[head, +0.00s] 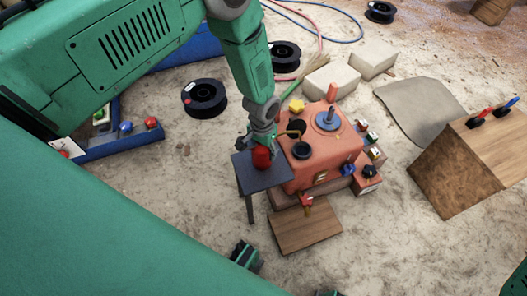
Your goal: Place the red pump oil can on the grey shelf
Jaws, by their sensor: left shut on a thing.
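The red pump oil can (261,158) is small and looks upright. My left gripper (261,143) comes down from above and is shut on the can's upper part, hiding its top. The grey shelf (254,181) is a small dark stand with thin legs, directly under the can in the head view. The can's base overlaps the shelf top; I cannot tell whether it touches or hangs just above.
The orange-red machine (318,150) stands close to the right of the shelf, with knobs and a dark round cup (301,151). A wooden board (305,228) lies in front. A wooden block (478,160) is at right. Black spools (204,98) lie behind.

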